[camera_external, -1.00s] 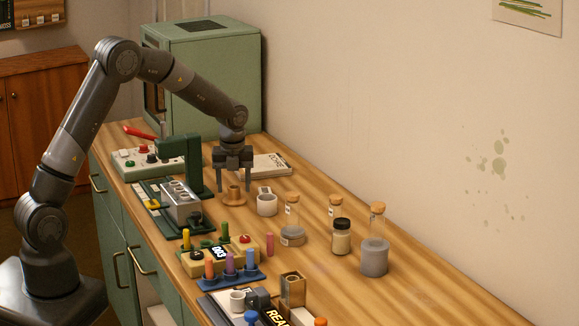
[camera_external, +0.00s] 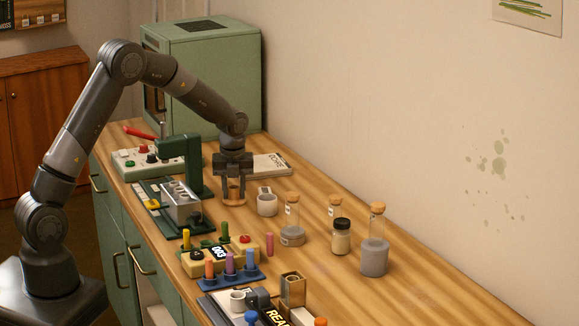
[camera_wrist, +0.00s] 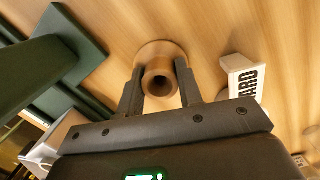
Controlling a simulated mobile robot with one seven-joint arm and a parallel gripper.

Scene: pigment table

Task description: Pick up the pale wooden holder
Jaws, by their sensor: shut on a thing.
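The pale wooden holder (camera_external: 234,194) stands upright on the wooden table, with a round base and a narrower hollow stem. In the wrist view the holder (camera_wrist: 160,76) shows its open top and wide base between my fingers. My gripper (camera_external: 234,196) points down over it and is shut on the stem, one finger on each side. The gripper (camera_wrist: 160,90) also shows in the wrist view, with the fingers against the stem. The base appears to be on the table; I cannot tell of any gap beneath it.
The green press (camera_external: 193,165) with a metal block (camera_external: 181,204) is close on the left. A notepad (camera_external: 271,164) lies behind. Corked flasks (camera_external: 375,245) and a jar (camera_external: 341,238) stand further right.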

